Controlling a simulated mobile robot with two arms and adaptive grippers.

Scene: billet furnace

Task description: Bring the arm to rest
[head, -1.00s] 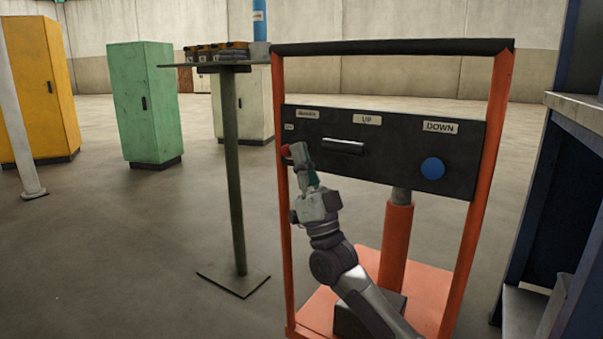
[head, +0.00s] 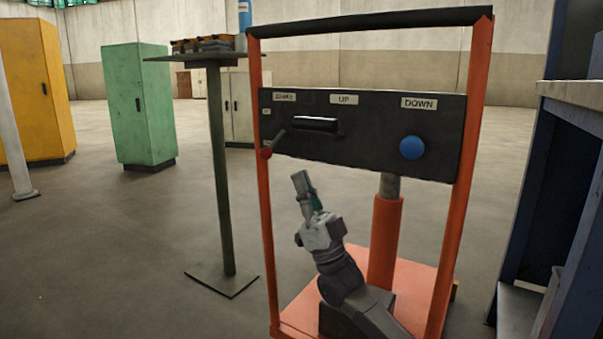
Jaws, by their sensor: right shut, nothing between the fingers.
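My right gripper (head: 303,188) is shut and empty. It points up and to the left, in front of the orange lift cart (head: 476,130) and below its black control panel (head: 370,155). In the picture it is clear of the panel's lower edge. My left gripper is not in view.
A stand (head: 221,170) with dark items on top is left of the cart. Green (head: 141,105) and yellow (head: 35,85) cabinets stand farther back. A blue-framed bench (head: 570,130) is close on the right. The floor (head: 110,250) at left is open.

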